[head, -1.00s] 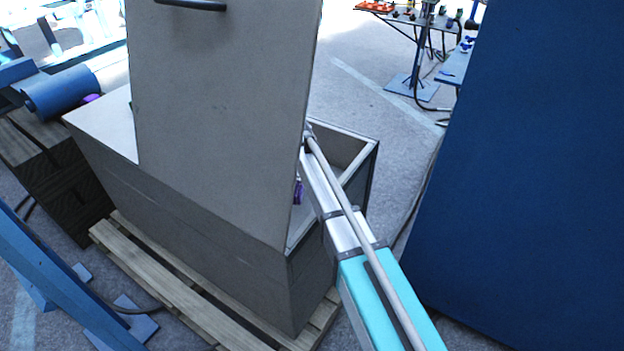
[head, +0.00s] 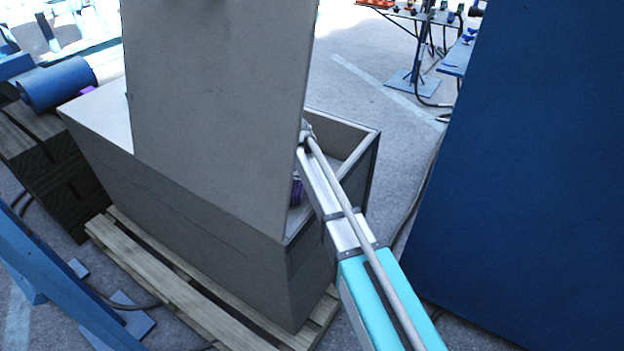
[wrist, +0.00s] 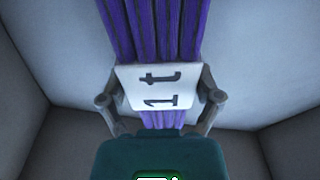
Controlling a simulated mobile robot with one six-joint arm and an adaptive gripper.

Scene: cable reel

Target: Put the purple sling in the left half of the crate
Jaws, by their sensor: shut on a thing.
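The purple sling (wrist: 160,28) hangs in several parallel strands in the wrist view, with a white tag marked "1 t" (wrist: 145,88) across it. My gripper (wrist: 161,98) is shut on the sling at the tag, one finger at each side. Plain grey walls surround it. In the head view, a small part of the sling (head: 297,190) shows between the raised grey panel and my arm. The grey crate (head: 200,225) is open at the right, and my arm reaches to its opening. The panel hides my gripper and much of the inside there. I cannot tell which half the sling is over.
The tall grey panel (head: 215,90) stands up from the crate. The crate rests on a wooden pallet (head: 165,275). A large blue panel (head: 520,180) stands close on the right. A blue cylinder (head: 58,85) with a purple bit (head: 88,90) beside it is at left.

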